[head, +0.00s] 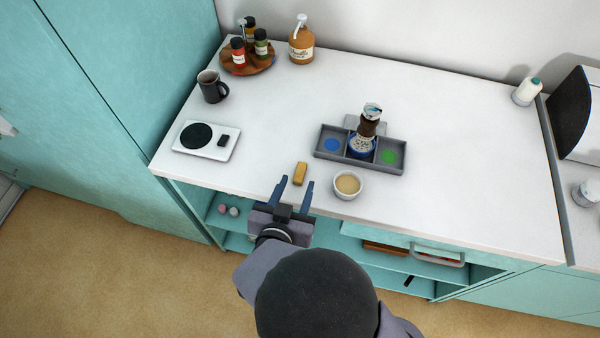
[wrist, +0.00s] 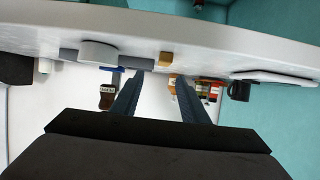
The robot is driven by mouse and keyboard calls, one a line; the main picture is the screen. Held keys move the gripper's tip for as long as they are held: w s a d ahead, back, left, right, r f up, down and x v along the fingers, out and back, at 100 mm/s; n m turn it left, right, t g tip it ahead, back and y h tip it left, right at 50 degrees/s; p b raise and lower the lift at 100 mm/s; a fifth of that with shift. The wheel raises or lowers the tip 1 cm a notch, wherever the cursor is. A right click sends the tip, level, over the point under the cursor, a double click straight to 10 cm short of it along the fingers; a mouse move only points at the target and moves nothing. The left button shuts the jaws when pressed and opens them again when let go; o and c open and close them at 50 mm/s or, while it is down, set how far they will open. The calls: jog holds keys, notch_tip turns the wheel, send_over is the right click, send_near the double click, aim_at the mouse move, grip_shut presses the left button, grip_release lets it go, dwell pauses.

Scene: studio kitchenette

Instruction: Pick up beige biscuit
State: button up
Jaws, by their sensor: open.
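The beige biscuit (head: 300,173) is a small golden-tan block on the white counter, near its front edge and just left of a bowl. In the wrist view the biscuit (wrist: 166,59) shows small, beyond the fingertips and roughly between their lines. My gripper (head: 296,181) is open and empty at the counter's front edge, its two blue fingers pointing toward the biscuit. In the wrist view my gripper (wrist: 160,77) has a clear gap between its fingers. The biscuit lies ahead of the tips, and no contact is seen.
A bowl with pale contents (head: 348,186) stands close right of the biscuit. Behind it is a grey divided tray (head: 398,168) with a dark-brown jar (head: 368,125). A white scale (head: 218,153) and a mug (head: 212,87) stand left. The counter left of the biscuit is free.

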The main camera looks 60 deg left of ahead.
aim_at(301, 170)
jog(key=shift+s, duration=0.25)
jog(key=shift+p+x, duration=0.4)
jog(key=shift+x, duration=0.35)
jog(key=shift+f+p+x, duration=0.15)
jog(key=shift+p+x, duration=0.5)
jog(key=shift+x, duration=0.8)
jog(key=shift+f+p+x, duration=0.15)
jog(key=shift+p+x, duration=0.5)
jog(key=shift+x, duration=0.85)
jog(key=shift+s, duration=0.25)
grip_shut()
